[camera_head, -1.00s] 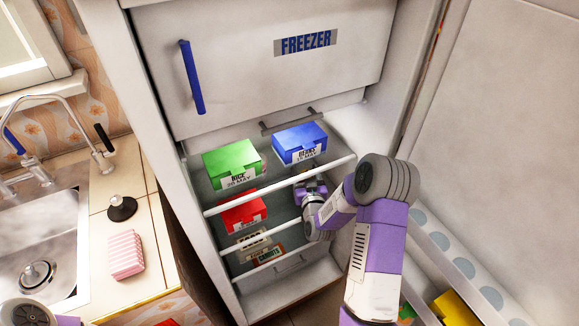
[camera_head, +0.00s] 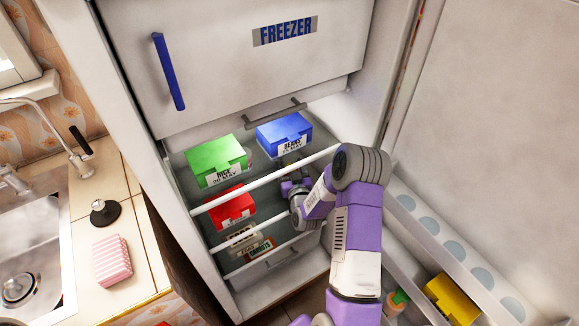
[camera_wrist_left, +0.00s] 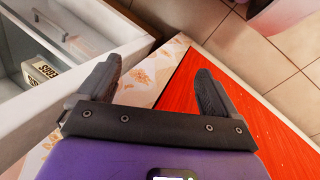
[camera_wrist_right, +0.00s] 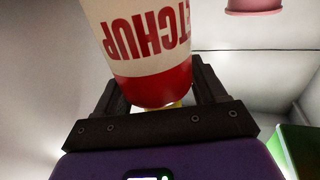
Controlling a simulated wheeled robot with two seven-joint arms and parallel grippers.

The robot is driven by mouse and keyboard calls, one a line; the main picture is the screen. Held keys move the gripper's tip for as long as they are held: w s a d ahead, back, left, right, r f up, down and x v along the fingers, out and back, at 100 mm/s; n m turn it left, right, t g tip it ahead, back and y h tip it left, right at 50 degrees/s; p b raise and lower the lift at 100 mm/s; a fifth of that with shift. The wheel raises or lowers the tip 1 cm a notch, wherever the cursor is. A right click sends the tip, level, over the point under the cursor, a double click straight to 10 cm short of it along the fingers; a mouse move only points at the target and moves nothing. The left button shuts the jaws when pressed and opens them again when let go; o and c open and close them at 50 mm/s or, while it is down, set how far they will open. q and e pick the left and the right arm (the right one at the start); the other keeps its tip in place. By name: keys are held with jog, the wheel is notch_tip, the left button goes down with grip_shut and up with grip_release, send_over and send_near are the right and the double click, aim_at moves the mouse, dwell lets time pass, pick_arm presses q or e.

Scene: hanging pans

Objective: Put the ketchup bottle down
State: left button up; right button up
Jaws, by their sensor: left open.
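The ketchup bottle (camera_wrist_right: 150,45), white with a red band and lettering, fills the upper middle of the right wrist view. It sits between the fingers of my right gripper (camera_wrist_right: 157,84), which appear closed against its sides. In the head view my right gripper (camera_head: 292,183) is inside the fridge below the blue box, partly behind a shelf edge; the bottle cannot be made out there. My left gripper (camera_wrist_left: 157,68) is open and empty in the left wrist view, above a red panel; it is not visible in the head view.
A green box (camera_head: 216,160) and a blue box (camera_head: 284,133) sit on the upper fridge shelf. A red box (camera_head: 231,207) is below. The fridge door (camera_head: 490,110) stands open at right, with a yellow item (camera_head: 452,298) in its bins. A pink sponge (camera_head: 112,260) lies by the sink.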

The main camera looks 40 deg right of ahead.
jog(key=o, duration=0.3)
jog(key=shift+r, duration=0.1)
jog(key=shift+s+a, duration=0.1)
jog(key=shift+s, duration=0.1)
jog(key=p+v, duration=0.2)
jog(key=v, duration=0.9)
jog(key=shift+s, duration=0.3)
jog(key=shift+a, duration=0.2)
